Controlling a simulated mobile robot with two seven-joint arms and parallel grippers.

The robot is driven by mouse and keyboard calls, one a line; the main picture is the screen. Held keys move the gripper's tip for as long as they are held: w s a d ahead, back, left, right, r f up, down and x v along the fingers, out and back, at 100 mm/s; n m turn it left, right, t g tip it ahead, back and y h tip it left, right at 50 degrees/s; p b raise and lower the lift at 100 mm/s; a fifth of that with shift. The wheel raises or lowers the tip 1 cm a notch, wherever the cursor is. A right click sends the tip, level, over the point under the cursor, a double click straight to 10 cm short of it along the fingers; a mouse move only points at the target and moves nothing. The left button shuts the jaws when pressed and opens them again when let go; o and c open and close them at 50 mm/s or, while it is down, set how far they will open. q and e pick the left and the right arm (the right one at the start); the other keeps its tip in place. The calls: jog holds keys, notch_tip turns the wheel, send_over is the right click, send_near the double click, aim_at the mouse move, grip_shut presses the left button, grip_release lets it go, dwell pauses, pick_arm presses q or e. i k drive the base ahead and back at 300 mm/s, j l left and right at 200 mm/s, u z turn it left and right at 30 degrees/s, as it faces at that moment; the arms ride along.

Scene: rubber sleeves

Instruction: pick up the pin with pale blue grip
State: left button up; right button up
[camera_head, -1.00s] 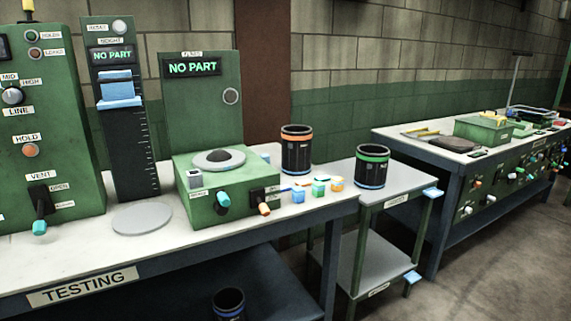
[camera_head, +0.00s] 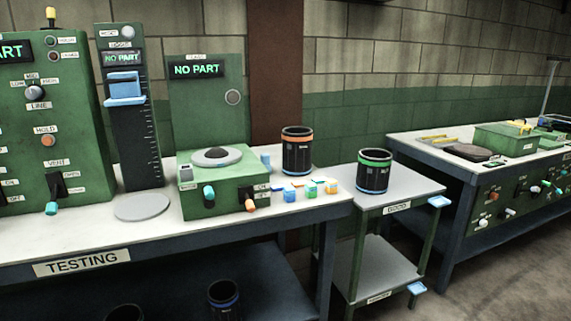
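Several small coloured pieces lie on the right end of the testing bench (camera_head: 110,239). Among them are a blue piece (camera_head: 289,196), a green-and-blue piece (camera_head: 311,191) and an orange-topped piece (camera_head: 331,187). A pale blue piece (camera_head: 266,161) stands behind them, beside the green tester box. I cannot tell which of these, if any, is the pin with the pale blue grip; they are too small. Neither of my grippers is in view.
A black orange-rimmed bin (camera_head: 297,152) stands behind the pieces. A green-rimmed bin (camera_head: 373,172) stands on a grey side cart (camera_head: 412,187). Green test machines (camera_head: 45,120) line the bench's left. Another bench (camera_head: 420,146) is at right. Bare floor shows at lower right.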

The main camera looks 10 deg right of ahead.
aim_at(265, 158)
jog(key=l, duration=0.2)
jog(key=l+u, duration=0.15)
jog(key=u, duration=0.9)
jog(key=l+u, duration=0.8)
jog(key=l, duration=0.25)
jog(key=k+l+u, duration=0.15)
jog(key=l, duration=0.65)
jog(key=k+l+u, duration=0.15)
jog(key=l, duration=0.25)
jog(key=i, duration=0.05)
